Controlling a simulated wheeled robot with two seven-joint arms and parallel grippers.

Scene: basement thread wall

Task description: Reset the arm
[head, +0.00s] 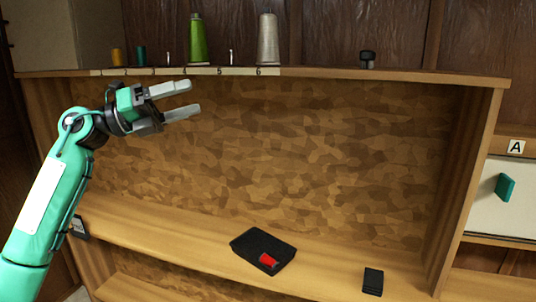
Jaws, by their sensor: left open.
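My left gripper (184,100) is open and empty in the head view. It is raised at the upper left, its fingers pointing right, in front of the shelf's back panel and just below the top shelf edge. My left arm (60,185) is green and comes in from the lower left. My right gripper is not in view.
The top shelf (330,75) has number labels, thread spools such as a green cone (197,40) and a grey cone (268,40), and a small black object (367,59). Below are a black tray (250,240) with a red piece (268,260) and a black block (373,281). A drawer (500,205) marked A is right.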

